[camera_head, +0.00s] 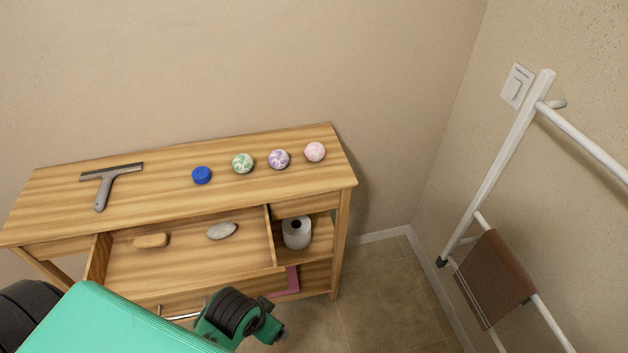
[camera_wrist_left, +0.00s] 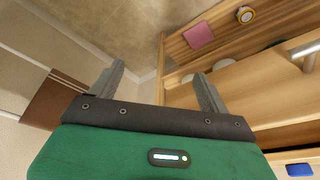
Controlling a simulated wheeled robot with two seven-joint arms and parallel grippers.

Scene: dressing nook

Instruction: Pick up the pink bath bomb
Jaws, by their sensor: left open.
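The pink bath bomb (camera_head: 315,151) is a pale pink and white ball on the dresser top (camera_head: 140,205), near its right end. It is the rightmost in a row with a purple and white ball (camera_head: 278,159) and a green and white ball (camera_head: 243,163). My left gripper (camera_wrist_left: 160,75) is open with nothing between its fingers in the left wrist view. In the head view my left arm is in front of the dresser, low and away from the ball, and its fingers cannot be made out. My right gripper is in neither view.
A blue round item (camera_head: 202,175) and a squeegee (camera_head: 108,182) lie further left on top. Below, the open drawer holds a tan bar (camera_head: 151,241) and a grey oval (camera_head: 222,231). A paper roll (camera_head: 297,233) stands on the shelf. A white towel rack (camera_head: 500,160) is at right.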

